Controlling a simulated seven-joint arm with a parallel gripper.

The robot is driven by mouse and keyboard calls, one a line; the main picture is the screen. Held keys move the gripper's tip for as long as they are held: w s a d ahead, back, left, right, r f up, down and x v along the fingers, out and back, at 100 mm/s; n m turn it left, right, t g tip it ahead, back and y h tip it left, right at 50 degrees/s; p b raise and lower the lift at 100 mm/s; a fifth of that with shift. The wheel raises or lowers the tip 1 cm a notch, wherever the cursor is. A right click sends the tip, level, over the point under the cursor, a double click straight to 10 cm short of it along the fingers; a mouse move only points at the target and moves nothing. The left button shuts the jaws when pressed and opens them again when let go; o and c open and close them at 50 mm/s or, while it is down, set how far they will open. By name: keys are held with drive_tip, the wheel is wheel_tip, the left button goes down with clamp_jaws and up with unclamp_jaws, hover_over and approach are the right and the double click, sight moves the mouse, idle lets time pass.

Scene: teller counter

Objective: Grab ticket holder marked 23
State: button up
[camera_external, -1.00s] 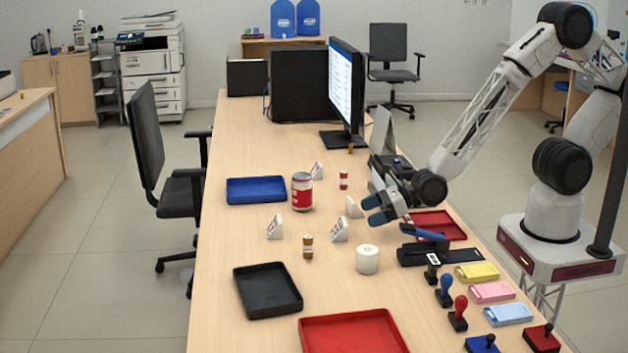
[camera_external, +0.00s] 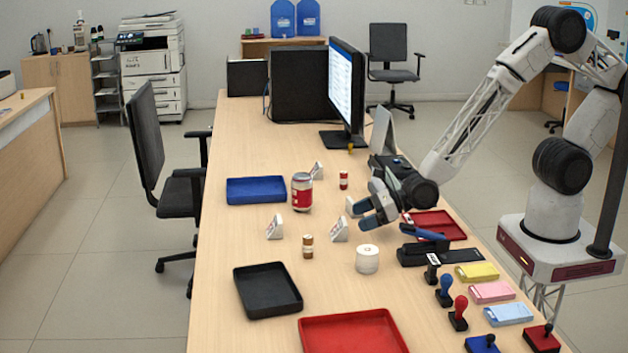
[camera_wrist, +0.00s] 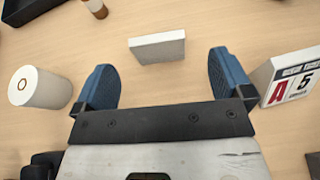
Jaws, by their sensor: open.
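My gripper (camera_external: 364,214) is open and empty, low over the counter's right side. In the wrist view its blue fingers (camera_wrist: 162,76) are spread wide. A white ticket holder (camera_wrist: 158,47) stands just beyond and between the fingertips, its plain side towards me. It seems to be the holder (camera_external: 339,230) left of my gripper in the external view. Another holder (camera_wrist: 290,82), marked A 5, stands just right of the right finger. More white holders stand at left (camera_external: 275,228) and farther back (camera_external: 317,171). I cannot read 23 on any holder.
A white paper roll (camera_wrist: 38,87) stands left of my left finger. A brown-topped small cylinder (camera_external: 308,246) and a red-white can (camera_external: 302,192) stand nearby. Blue (camera_external: 232,199), black (camera_external: 250,311) and red (camera_external: 309,332) trays lie around. Stamps and pads fill the front right.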

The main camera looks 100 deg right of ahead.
sight(346, 223)
drive_tip(key=shift+w, duration=0.2)
drive_tip(key=shift+x, duration=2.4)
drive_tip(key=shift+a, duration=0.2)
drive_tip(key=c, duration=1.1)
drive_tip(key=shift+r, duration=0.15)
